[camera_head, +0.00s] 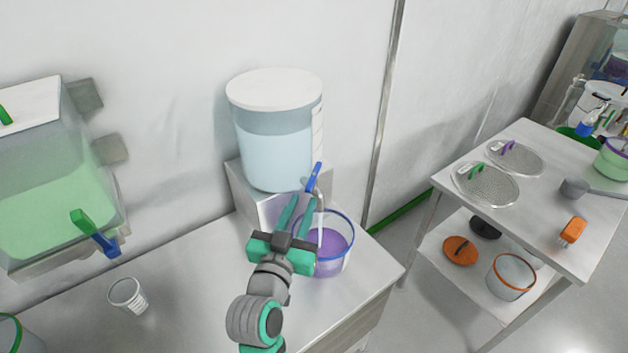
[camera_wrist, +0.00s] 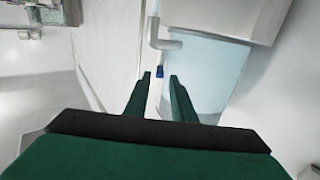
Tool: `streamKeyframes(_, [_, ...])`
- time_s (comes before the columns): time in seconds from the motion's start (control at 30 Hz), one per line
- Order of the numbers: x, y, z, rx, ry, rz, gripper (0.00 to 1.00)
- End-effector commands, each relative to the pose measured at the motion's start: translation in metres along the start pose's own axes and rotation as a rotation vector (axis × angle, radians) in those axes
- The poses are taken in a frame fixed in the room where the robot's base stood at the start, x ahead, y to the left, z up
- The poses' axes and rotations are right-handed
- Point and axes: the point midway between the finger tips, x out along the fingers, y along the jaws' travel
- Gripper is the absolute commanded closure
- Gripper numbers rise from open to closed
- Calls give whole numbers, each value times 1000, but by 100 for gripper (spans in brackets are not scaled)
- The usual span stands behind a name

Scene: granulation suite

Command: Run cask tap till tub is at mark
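The cask (camera_head: 275,145) is a clear drum with a white lid and pale blue liquid, standing on a metal block. Its tap has a blue lever (camera_head: 314,177), pointing up, and a pale spout. The blue-rimmed clear tub (camera_head: 349,240) stands below the tap with purple contents; I cannot make out its mark. A thin pale vertical shape shows over the tub; whether it is spout or stream I cannot tell. My gripper (camera_head: 302,202) is just in front of the tap, fingers apart and empty. In the wrist view a small blue tip (camera_wrist: 158,71) shows between and beyond the fingertips (camera_wrist: 160,77).
A green-liquid tank (camera_head: 50,190) with a green-and-blue tap hangs at the left. A second table (camera_head: 540,200) at the right holds sieves, a scoop and an orange brush. Bare bench lies between cup and gripper.

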Motion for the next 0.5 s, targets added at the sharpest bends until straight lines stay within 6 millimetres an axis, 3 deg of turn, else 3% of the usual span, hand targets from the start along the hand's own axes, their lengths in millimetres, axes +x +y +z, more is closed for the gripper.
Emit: streamKeyframes(0.5, [79,2,-1,-1,2,3,77])
